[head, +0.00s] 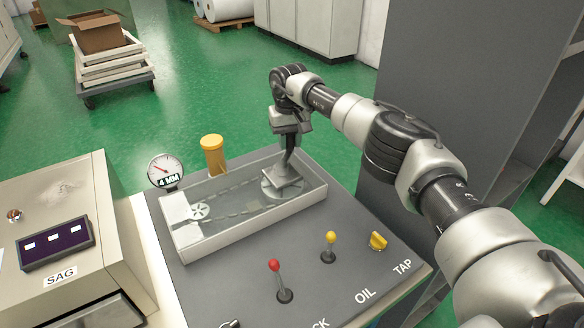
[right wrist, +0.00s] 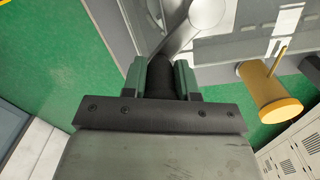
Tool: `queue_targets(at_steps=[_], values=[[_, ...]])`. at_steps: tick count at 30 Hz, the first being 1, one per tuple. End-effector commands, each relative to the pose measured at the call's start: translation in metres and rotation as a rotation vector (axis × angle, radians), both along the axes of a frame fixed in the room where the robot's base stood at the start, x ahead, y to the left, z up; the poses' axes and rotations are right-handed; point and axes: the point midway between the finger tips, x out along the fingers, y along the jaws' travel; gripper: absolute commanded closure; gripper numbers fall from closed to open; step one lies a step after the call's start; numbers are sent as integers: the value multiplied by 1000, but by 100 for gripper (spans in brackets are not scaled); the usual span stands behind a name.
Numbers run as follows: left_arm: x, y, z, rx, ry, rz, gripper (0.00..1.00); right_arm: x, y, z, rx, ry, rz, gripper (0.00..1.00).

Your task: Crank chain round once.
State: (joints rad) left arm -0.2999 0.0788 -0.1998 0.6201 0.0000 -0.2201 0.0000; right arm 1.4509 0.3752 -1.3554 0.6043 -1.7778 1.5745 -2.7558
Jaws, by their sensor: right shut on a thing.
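The chain (head: 238,189) runs inside a clear-walled case (head: 250,226) on the grey console top. A small pale sprocket wheel (head: 200,211) sits at its left end. My right gripper (head: 287,168) reaches down over the right end of the case, above a round grey disc (head: 269,190). In the right wrist view my right gripper (right wrist: 160,78) is shut on a black crank handle (right wrist: 160,76). A silver crank arm (right wrist: 178,38) leads from it to a round hub (right wrist: 206,10). My arm hides part of the case's right end. My left gripper is not in view.
A dial gauge (head: 164,170) reading "4 MM" and an orange-yellow cylinder (head: 213,156) stand behind the case. In front are a red-knobbed lever (head: 274,266), a yellow-knobbed lever (head: 330,238) and a yellow tap (head: 377,241). A cabinet marked SAG (head: 70,210) stands left.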

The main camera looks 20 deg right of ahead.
Motion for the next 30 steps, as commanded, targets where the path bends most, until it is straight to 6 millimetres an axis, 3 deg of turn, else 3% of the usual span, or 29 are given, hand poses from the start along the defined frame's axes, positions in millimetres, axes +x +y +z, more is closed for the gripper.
queue_targets(at_steps=[5, 13, 25, 30], values=[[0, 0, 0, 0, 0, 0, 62, -3, 6, -5, 5, 13, 11, 100], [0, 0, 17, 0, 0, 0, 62, -16, -5, -2, 6, 13, 14, 100], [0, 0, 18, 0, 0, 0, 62, -20, -5, -5, 8, 12, 16, 100], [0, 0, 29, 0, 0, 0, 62, -28, -9, -2, 7, 11, 16, 100]])
